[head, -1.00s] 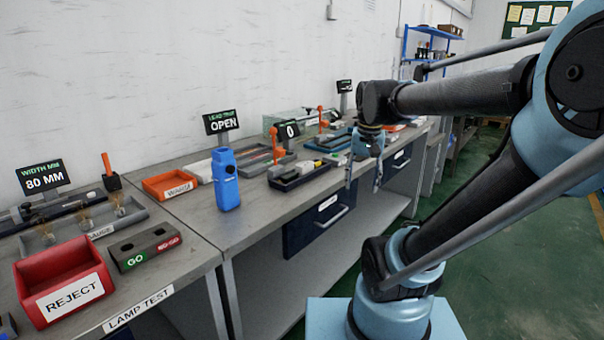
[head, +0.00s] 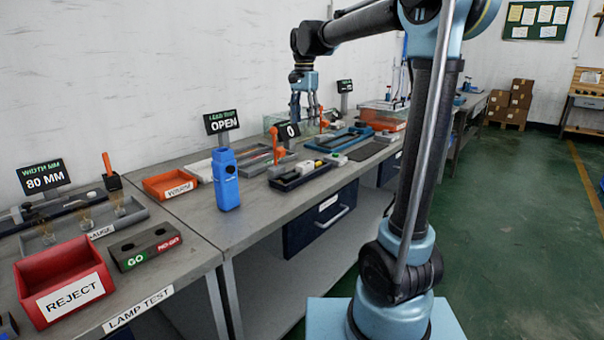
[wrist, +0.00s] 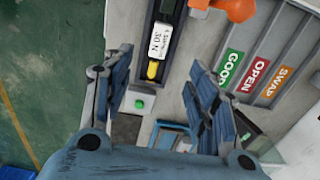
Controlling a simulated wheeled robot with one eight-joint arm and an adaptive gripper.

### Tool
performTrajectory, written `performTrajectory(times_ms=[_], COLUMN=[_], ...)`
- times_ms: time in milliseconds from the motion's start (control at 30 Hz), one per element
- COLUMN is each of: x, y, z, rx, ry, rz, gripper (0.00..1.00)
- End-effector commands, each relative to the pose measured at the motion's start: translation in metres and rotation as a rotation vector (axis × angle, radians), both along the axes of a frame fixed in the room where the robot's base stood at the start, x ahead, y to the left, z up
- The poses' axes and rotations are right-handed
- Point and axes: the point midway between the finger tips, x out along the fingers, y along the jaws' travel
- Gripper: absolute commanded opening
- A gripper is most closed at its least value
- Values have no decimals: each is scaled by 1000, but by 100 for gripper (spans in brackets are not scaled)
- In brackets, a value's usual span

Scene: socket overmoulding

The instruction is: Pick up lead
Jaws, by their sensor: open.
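My gripper (head: 306,124) is open and empty, pointing down above the back part of the bench in the head view. Its two fingers stand apart in the wrist view (wrist: 155,78). Between and beyond them lies a dark narrow fixture (wrist: 174,50) with a white block (wrist: 159,41) marked 30 N and a small yellow piece (wrist: 153,69). I cannot tell whether the yellow piece belongs to a lead. No lead can be made out for certain in either view; the fingers and wrist hide part of the bench.
A grey tray (wrist: 246,45) labelled GOOD, OPEN and SWAP lies right of the fixture. An orange clamp (wrist: 234,8) stands close by. A green button (wrist: 139,103) sits left of the right finger. In the head view, a blue bottle-shaped unit (head: 226,180) stands at the bench's front edge.

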Motion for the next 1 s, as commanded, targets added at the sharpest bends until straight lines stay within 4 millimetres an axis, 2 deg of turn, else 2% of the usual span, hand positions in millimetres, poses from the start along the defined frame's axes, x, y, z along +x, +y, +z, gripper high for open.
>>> performTrajectory(times_ms=[167, 700, 833, 1000], x=[3, 3, 3, 3], y=[4, 3, 3, 3], z=[-11, -100, -114, -122], rx=[-1, -1, -1, -1], ry=[2, 2, 2, 2], rz=[-8, -8, -8, -8], gripper=[53, 53, 53, 53])
